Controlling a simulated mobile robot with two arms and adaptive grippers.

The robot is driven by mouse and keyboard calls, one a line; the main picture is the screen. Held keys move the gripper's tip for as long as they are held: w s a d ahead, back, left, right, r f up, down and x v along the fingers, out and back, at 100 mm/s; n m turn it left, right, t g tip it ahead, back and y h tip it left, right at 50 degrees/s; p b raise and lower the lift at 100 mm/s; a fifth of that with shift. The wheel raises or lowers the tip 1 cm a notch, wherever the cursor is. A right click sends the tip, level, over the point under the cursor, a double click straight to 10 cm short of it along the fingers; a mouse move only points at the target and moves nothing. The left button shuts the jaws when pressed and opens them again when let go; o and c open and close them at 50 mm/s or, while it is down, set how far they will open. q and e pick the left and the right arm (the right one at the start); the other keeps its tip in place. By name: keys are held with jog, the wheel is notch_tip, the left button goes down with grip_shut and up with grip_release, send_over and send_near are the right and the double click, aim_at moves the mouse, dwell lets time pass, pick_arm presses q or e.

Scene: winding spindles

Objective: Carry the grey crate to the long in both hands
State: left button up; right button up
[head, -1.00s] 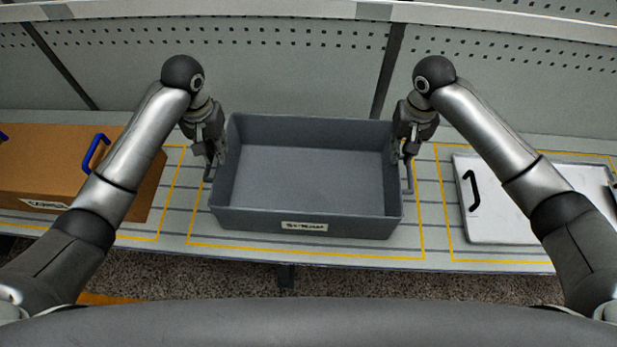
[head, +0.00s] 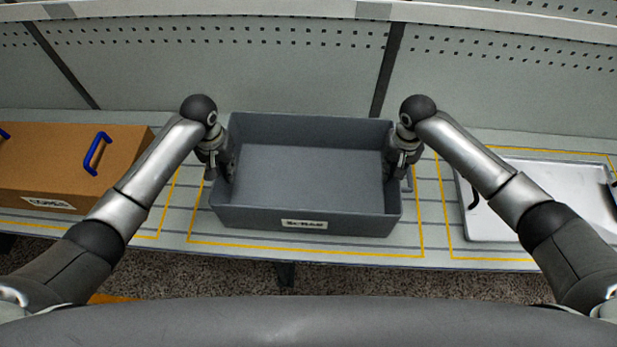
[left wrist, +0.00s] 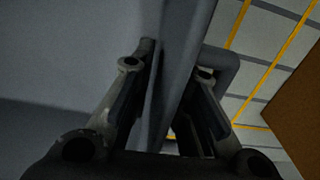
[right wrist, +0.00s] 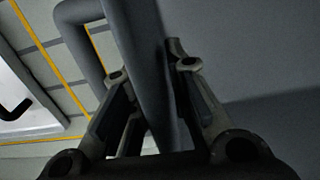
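The grey crate (head: 303,175), open-topped and with a label on its front wall, stands level on the bench inside a yellow outline. My left gripper (head: 226,172) is at its left side wall. In the left wrist view the open fingers (left wrist: 168,72) stand either side of the wall, with a grey handle (left wrist: 228,70) beside the outer finger. My right gripper (head: 393,170) is at the right side wall. In the right wrist view its open fingers (right wrist: 153,72) straddle the rim near the right handle (right wrist: 78,18). Firm contact cannot be made out.
A brown box (head: 60,165) with blue handles stands left of the crate. A white tray (head: 500,222) with dark handles lies to the right. A perforated back panel (head: 300,70) rises behind the bench.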

pick_arm(q)
jog(key=shift+f, duration=0.55)
pick_arm(e)
jog(key=shift+f, duration=0.6)
pick_arm(q)
grip_shut()
pick_arm(e)
grip_shut()
pick_arm(q)
jog(key=shift+w+r, duration=0.15)
jog(key=shift+r, duration=0.1)
pick_arm(e)
jog(key=shift+w+r, duration=0.15)
jog(key=shift+r, duration=0.1)
